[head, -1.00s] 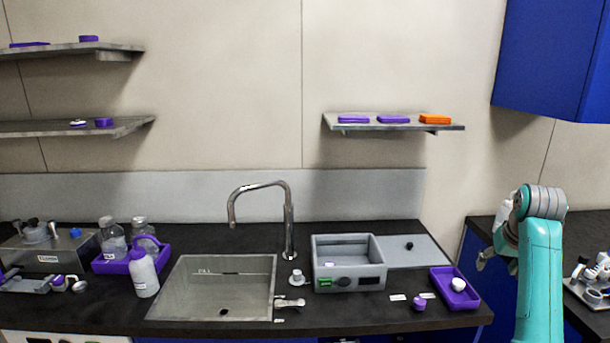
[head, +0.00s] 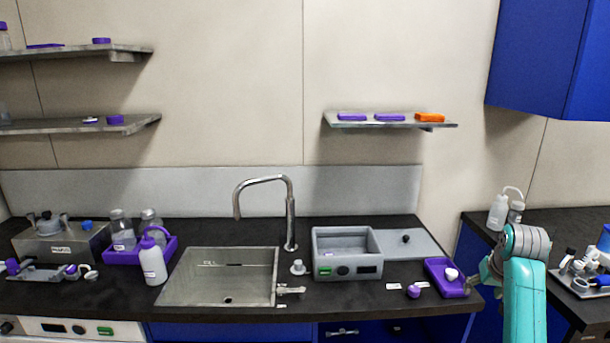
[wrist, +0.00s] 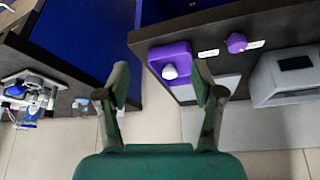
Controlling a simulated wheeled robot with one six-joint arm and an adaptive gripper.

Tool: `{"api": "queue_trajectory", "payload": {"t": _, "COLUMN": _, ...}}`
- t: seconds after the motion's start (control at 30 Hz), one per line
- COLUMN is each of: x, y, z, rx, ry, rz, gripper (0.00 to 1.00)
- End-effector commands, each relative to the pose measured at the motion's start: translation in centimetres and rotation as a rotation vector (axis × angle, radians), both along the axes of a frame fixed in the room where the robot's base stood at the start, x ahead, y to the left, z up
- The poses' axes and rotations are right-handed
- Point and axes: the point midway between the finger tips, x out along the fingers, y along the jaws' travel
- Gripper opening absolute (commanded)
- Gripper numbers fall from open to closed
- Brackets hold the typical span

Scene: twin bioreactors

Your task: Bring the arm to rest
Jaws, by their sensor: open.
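My gripper (wrist: 160,90) is open in the wrist view, its two fingers spread with nothing between them. The purple tray (wrist: 158,52) with a white round piece (wrist: 170,71) shows beyond the fingertips, on the counter edge. In the head view my gripper (head: 478,281) is at the right, close to the right side of the purple tray (head: 436,268); I cannot tell whether they touch. The white piece (head: 451,274) lies in that tray. My teal arm hides part of the right counter.
A grey bath (head: 347,272) and a small purple cap (head: 413,291) are left of the tray. The sink (head: 215,278) is further left. A wash bottle (head: 497,212) and a tray of instruments (head: 580,290) stand on the right counter. Floor shows between the counters.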

Motion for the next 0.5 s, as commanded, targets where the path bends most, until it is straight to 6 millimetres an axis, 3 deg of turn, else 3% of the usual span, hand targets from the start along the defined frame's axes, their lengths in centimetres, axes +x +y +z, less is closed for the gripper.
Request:
{"api": "queue_trajectory", "payload": {"t": 0.27, "x": -1.7, "y": 3.1, "z": -8.3, "rx": -0.017, "ry": -0.057, "rz": 0.018, "gripper": 0.67}}
{"api": "queue_trajectory", "payload": {"t": 0.5, "x": -5.2, "y": 7.0, "z": -16.4, "rx": -0.041, "ry": -0.14, "rz": 0.04, "gripper": 0.67}}
